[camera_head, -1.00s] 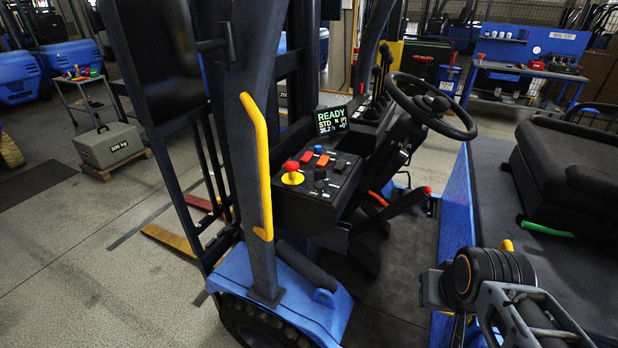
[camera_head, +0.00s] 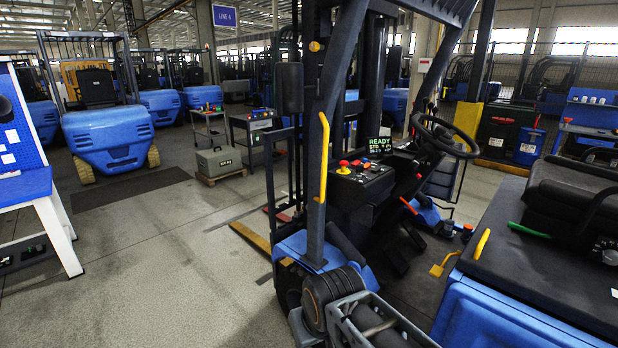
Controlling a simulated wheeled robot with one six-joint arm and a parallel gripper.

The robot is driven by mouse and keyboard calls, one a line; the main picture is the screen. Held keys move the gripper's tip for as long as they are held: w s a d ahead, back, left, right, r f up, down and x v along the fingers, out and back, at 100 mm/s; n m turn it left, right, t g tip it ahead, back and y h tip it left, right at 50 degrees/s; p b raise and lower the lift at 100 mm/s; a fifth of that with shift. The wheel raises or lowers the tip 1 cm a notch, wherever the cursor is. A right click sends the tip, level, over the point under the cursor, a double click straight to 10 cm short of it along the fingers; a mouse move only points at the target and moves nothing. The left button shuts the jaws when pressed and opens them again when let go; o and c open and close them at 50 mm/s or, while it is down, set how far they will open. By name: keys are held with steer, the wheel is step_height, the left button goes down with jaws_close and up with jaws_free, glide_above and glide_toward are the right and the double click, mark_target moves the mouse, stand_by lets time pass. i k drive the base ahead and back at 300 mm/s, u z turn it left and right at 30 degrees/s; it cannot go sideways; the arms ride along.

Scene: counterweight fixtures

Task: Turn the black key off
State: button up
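The black key is too small to tell apart from the other dark controls. The screen (camera_head: 380,145) behind the panel is lit and reads READY. Part of my arm shows at the bottom, in front of the forklift's lower front. My gripper cannot be made out.
The steering wheel (camera_head: 445,136) and black seat (camera_head: 580,190) are to the right. A grey weight block (camera_head: 219,161) stands behind. Open floor lies at left.

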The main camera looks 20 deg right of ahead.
mark_target(359, 169)
steer(key=u, duration=0.2)
steer(key=i, duration=1.5)
steer(key=z, duration=0.65)
